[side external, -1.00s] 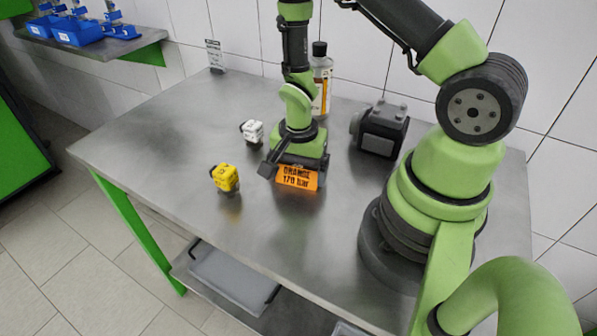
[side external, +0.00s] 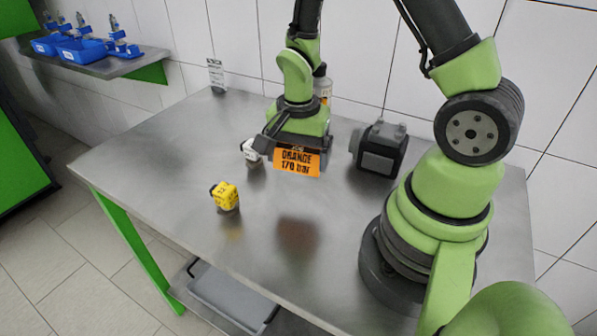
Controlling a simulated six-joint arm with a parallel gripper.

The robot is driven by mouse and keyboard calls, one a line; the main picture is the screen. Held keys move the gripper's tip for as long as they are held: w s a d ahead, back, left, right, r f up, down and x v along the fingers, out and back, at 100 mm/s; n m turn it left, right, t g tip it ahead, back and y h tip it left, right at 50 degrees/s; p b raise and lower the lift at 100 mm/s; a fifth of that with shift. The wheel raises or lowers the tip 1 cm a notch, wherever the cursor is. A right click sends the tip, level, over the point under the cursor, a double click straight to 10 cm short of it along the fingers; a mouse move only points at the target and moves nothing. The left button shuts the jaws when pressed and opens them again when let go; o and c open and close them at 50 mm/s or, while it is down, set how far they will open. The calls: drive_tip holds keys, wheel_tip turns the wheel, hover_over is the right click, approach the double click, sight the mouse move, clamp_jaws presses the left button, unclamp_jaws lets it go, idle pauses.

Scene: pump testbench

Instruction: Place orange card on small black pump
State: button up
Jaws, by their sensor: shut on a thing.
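The orange card (side external: 298,162) has black print that reads "ORANGE 170 bar". My gripper (side external: 294,146) is shut on its upper edge and holds it upright above the table, facing the camera. A dark reddish reflection shows on the steel below it. The black pump (side external: 380,150), a dark boxy body with knobs on top and a grey front face, stands on the table to the right of my gripper, apart from the card. No card is seen on it.
A yellow pump (side external: 225,196) stands front left on the steel table (side external: 150,165). A white pump (side external: 251,152) is close to my gripper's left, partly hidden. A bottle (side external: 322,88) stands behind my gripper. The front middle is clear.

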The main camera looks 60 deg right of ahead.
drive_tip(key=d+r, duration=0.3)
wheel_tip(320, 180, up, 8)
drive_tip(key=m, duration=0.2)
hover_over(381, 129)
wheel_tip(381, 129, down, 9)
drive_tip(key=shift+d+f, duration=0.1)
drive_tip(key=shift+f, duration=0.05)
